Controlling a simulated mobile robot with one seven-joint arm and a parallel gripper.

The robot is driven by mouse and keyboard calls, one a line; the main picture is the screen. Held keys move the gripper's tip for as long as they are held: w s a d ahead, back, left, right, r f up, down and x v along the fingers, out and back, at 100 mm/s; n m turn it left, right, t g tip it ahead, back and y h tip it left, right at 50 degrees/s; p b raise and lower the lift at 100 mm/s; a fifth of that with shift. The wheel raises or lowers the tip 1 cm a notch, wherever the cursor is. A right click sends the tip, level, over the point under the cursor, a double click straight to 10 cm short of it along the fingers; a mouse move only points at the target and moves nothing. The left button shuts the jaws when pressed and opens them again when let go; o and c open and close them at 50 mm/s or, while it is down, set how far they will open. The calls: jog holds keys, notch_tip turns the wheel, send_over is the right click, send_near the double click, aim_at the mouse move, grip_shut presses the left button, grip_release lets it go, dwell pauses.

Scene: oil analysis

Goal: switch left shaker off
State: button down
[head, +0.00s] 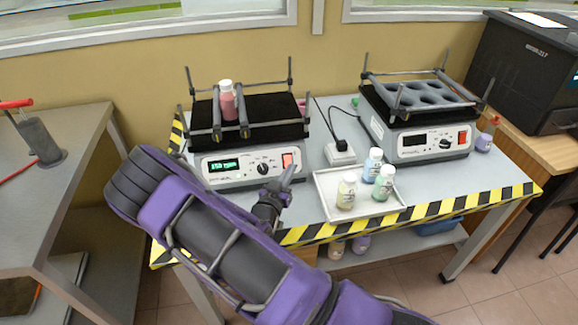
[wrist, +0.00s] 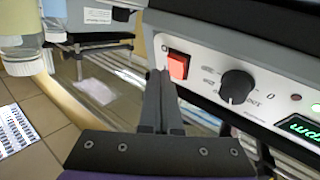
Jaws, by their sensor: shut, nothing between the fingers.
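The left shaker (head: 228,166) stands on the table with its green display (head: 224,166) lit. My gripper (head: 287,177) is just in front of and below the switch, shut and empty. In the wrist view, the closed fingertips (wrist: 161,74) lie right beside the red switch (wrist: 177,66), with the knob (wrist: 237,86) to the right. I cannot tell whether they touch the switch.
The right shaker (head: 420,140) has a dark display and an empty holder. A white tray (head: 325,200) with several bottles stands close to the right of my gripper. Striped tape marks the table edge. A grey bench (head: 60,170) is at left.

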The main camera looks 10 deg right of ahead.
dwell(0.4)
jog(key=shift+w+f+b, duration=0.25)
jog(key=shift+w+b, duration=0.1)
jog(key=shift+b, duration=0.2)
jog(key=shift+w+f+b, duration=0.15)
jog(key=shift+w+b, duration=0.1)
jog(key=shift+b, duration=0.05)
dwell(0.4)
jog(key=shift+s, duration=0.1)
jog(key=shift+s+r, duration=0.4)
jog(key=shift+s, duration=0.1)
dwell(0.3)
jog(key=s+r+p, duration=0.1)
jog(key=s, duration=0.1)
jog(key=s+r+p, duration=0.1)
jog(key=s+r, duration=0.1)
dwell(0.4)
dwell(0.3)
